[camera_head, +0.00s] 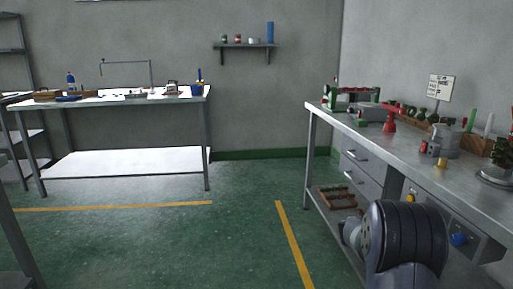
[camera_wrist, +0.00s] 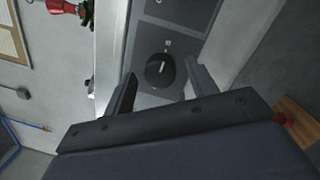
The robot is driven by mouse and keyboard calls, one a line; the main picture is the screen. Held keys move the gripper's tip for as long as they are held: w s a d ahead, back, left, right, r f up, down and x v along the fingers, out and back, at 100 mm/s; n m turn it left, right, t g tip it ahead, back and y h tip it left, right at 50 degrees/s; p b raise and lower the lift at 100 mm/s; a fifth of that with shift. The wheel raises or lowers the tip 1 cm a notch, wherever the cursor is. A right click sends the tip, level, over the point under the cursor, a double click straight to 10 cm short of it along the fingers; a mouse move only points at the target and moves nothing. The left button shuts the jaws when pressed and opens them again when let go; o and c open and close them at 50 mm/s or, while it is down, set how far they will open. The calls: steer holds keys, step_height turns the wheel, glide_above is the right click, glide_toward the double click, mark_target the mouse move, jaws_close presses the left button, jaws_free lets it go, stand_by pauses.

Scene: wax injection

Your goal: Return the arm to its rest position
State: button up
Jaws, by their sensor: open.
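In the wrist view my gripper (camera_wrist: 158,88) is open, with its two dark fingers apart and nothing between them. A black knob (camera_wrist: 160,70) on a grey control panel (camera_wrist: 150,99) shows beyond the gap between the fingers; I cannot tell how far it is from them. In the head view part of my arm (camera_head: 405,240) stands at the lower right, in front of the right workbench (camera_head: 385,133). My gripper does not show in the head view.
The right workbench carries a red device (camera_head: 389,123), a metal pot (camera_head: 446,140), a sign (camera_head: 441,87) and several small items. A second table (camera_head: 110,101) stands at the back left. The green floor between is clear.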

steer(key=n+t+p, duration=0.1)
steer(key=n+p, duration=1)
steer(key=p, duration=0.2)
steer(key=shift+s+r+n+t, duration=0.1)
steer(key=shift+n+t, duration=0.3)
